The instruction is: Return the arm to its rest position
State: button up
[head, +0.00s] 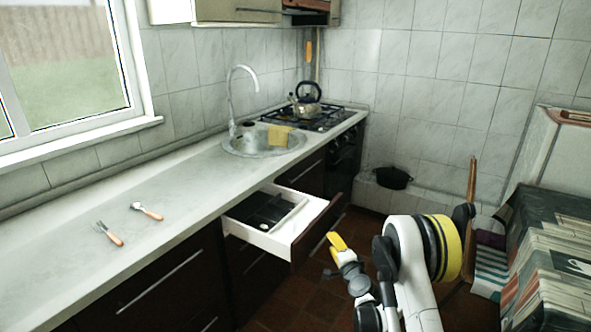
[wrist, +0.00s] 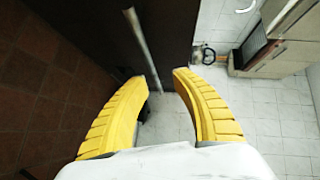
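My gripper (head: 338,242) is low in front of the cabinets, beside the front right corner of the open drawer in the head view. In the wrist view my gripper (wrist: 158,78) has its two yellow fingers spread apart, with nothing held between them. A dark cabinet front (wrist: 110,30) and a metal bar handle (wrist: 140,45) show beyond the fingers. My arm folds back to the lower right of the head view, over the floor.
The drawer (head: 295,243) stands open with a dark tray (head: 275,212) inside. A fork (head: 109,233) and a spoon (head: 147,211) lie on the counter (head: 60,260). A kettle (head: 308,103) is on the hob. A patterned cloth-like surface (head: 555,250) is at the right.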

jog(key=s+a+r+n+g, duration=0.1)
jog(key=s+a+r+n, duration=0.1)
jog(key=r, duration=0.5)
jog(key=s+a+r+n+g, duration=0.1)
jog(key=s+r+n, duration=0.15)
jog(key=r, duration=0.45)
jog(key=s+a+r+n+g, duration=0.1)
jog(key=s+r+n+g, duration=0.25)
jog(key=s+r, duration=0.65)
jog(key=s+d+f+n+g+h, duration=0.1)
jog(key=s+d+n, duration=0.1)
jog(key=s, duration=1.3)
jog(key=s+d+f+n+g+h, duration=0.1)
jog(key=s+n, duration=0.3)
jog(key=s, duration=1.2)
jog(key=shift+d+f+g+h, duration=0.3)
jog(key=shift+d+f+g, duration=0.05)
jog(key=shift+d+g, duration=0.35)
